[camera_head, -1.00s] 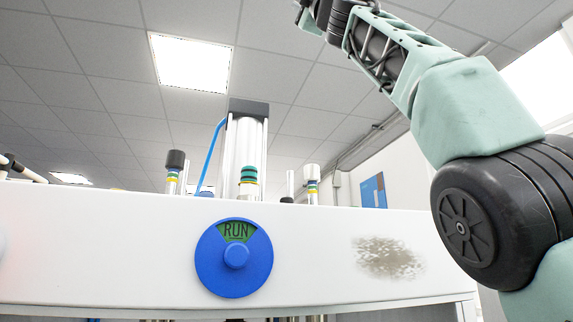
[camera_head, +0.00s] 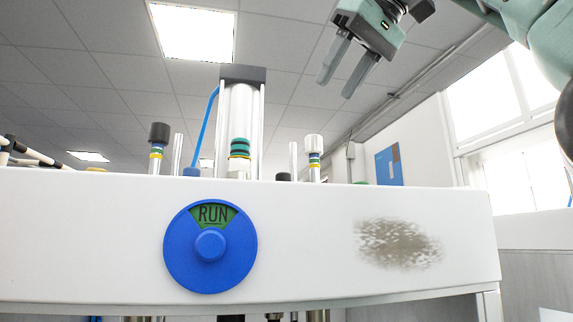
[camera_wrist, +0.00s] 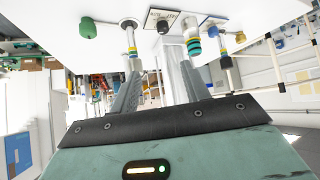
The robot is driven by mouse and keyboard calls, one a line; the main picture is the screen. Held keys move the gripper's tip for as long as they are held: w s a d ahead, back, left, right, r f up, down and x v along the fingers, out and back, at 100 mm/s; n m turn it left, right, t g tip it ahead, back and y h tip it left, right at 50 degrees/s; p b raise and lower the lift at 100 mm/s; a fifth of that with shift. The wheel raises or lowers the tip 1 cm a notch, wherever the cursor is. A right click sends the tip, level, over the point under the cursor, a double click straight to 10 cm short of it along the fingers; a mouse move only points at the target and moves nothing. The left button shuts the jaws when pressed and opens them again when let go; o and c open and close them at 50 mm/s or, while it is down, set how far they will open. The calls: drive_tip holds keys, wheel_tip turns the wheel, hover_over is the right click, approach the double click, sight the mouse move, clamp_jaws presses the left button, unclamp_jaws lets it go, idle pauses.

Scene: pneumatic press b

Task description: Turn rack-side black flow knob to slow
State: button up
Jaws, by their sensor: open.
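The black flow knob (camera_head: 159,132) stands upright on the press top, left of the tall cylinder (camera_head: 240,125), above yellow and blue bands. In the wrist view, where the press hangs upside down, the black knob (camera_wrist: 226,62) is right of the fingers. A white-capped knob (camera_head: 313,142) stands right of the cylinder. My gripper (camera_head: 337,88) is open and empty, high up to the right of the cylinder, apart from both knobs. In the wrist view, its fingers (camera_wrist: 161,84) point toward the press. Any setting marks on the black knob are too small to read.
The white press front carries a blue dial (camera_head: 210,246) showing RUN and a grey worn patch (camera_head: 397,243). A blue hose (camera_head: 209,125) runs beside the cylinder. Black-and-white rack poles (camera_head: 30,150) are at far left. A green knob (camera_wrist: 88,28) shows in the wrist view.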

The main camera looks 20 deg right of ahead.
drive_tip(key=b, duration=0.5)
approach(284, 173)
drive_tip(key=x, duration=0.9)
drive_tip(key=shift+w+d+r, duration=0.2)
drive_tip(key=shift+w+d, duration=0.1)
drive_tip(key=shift+w, duration=0.15)
drive_tip(key=c, duration=1)
